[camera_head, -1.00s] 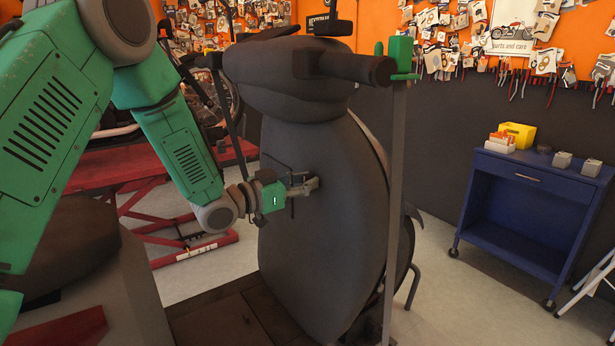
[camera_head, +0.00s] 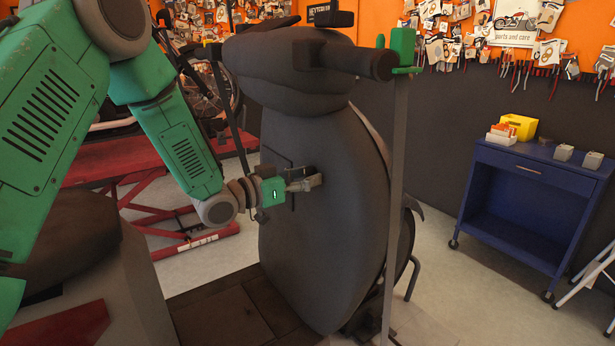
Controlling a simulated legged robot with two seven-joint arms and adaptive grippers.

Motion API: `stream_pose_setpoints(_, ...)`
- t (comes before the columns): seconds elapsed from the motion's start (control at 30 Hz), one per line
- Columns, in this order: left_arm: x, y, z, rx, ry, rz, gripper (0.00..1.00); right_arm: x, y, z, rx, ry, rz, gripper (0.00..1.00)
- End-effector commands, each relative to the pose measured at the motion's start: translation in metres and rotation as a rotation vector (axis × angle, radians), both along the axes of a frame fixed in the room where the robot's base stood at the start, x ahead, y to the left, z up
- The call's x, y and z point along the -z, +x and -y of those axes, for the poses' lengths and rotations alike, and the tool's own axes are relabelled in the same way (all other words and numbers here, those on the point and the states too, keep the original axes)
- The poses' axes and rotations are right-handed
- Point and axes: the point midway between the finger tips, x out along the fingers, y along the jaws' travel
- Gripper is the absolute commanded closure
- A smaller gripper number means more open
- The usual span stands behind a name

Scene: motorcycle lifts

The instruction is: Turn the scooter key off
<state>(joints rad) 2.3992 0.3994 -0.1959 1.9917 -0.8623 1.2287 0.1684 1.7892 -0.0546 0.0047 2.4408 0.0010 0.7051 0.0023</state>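The dark grey scooter (camera_head: 325,235) stands in the middle of the head view, its inner front panel facing me. My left gripper (camera_head: 312,178) is at this panel, its fingertips at a small dark spot on it. The key itself cannot be made out; the fingers cover that place. The fingers look close together, but whether they are shut on the key is too small to tell. My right gripper is not in view.
The scooter's handlebar (camera_head: 345,58) is above my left gripper, with a green clamp and strap (camera_head: 398,150) at its right end. A red lift (camera_head: 150,180) stands behind on the left. A blue cart (camera_head: 530,200) stands at the right, with open floor before it.

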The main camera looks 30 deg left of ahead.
Motion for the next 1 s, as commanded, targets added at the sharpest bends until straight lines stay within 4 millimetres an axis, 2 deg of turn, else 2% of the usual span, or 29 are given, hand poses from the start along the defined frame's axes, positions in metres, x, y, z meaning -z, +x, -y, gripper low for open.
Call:
stream_pose_setpoints(0.27, -0.003, -0.009, -0.004, -0.001, 0.0, 0.005, 0.66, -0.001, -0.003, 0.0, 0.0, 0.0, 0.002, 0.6)
stream_pose_setpoints(0.7, 0.0, -0.086, -0.038, -0.002, -0.004, 0.002, 0.66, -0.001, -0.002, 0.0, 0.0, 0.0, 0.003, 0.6)
stream_pose_setpoints(0.83, 0.001, -0.1, -0.045, -0.002, -0.002, 0.0, 0.66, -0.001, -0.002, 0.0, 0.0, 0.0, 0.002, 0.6)
stream_pose_setpoints(1.0, 0.001, -0.108, -0.047, 0.0, -0.001, 0.0, 0.66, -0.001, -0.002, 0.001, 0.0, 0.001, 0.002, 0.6)
